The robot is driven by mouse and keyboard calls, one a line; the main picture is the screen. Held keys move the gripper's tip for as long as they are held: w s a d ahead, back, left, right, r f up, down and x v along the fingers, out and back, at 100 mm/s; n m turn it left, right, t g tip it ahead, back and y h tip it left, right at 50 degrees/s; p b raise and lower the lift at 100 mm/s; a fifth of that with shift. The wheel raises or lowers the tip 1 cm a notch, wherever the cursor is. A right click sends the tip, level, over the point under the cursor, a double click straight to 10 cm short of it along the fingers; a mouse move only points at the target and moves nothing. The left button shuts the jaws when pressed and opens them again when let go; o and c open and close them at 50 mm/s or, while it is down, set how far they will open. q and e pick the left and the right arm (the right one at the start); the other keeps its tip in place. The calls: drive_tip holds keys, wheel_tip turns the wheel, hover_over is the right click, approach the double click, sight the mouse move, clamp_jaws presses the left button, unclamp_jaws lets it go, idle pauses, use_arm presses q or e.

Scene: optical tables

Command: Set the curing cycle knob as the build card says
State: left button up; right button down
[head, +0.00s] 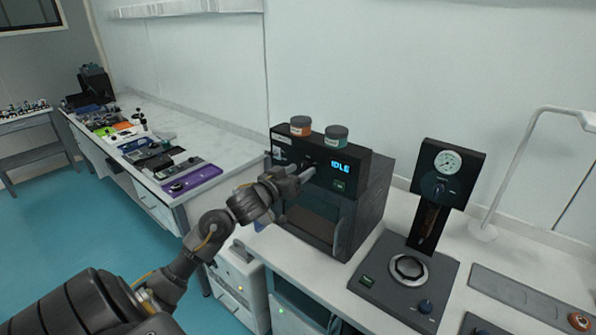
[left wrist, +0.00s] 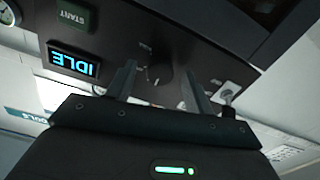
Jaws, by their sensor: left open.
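The curing unit (head: 362,205) is a dark box on the bench, with a display (head: 340,166) reading IDLE and a START button (head: 339,185) below it. In the left wrist view the picture is upside down, and the dark round knob (left wrist: 160,75) shows on the panel beside the IDLE display (left wrist: 73,63). My left gripper (head: 303,168) is open at the panel, its fingers (left wrist: 158,82) on either side of the knob with gaps visible. In the head view the gripper largely hides the knob. The knob's setting is too small to read. I cannot make out a build card.
A long bench (head: 200,136) with trays and tools runs along the left.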

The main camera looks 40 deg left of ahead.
use_arm(q)
drive_tip(key=c, duration=1)
drive_tip(key=shift+m, duration=0.7)
drive_tip(key=shift+o, duration=0.2)
drive_tip(key=m, duration=0.4)
drive_tip(key=shift+f+b, duration=0.1)
drive_tip(key=shift+b, duration=0.2)
drive_tip(key=m+b, duration=0.1)
drive_tip(key=m, duration=0.3)
drive_tip(key=shift+m+b, duration=0.3)
drive_tip(key=shift+m, duration=0.1)
drive_tip(key=shift+m+b, duration=0.3)
drive_tip(key=shift+m, duration=0.5)
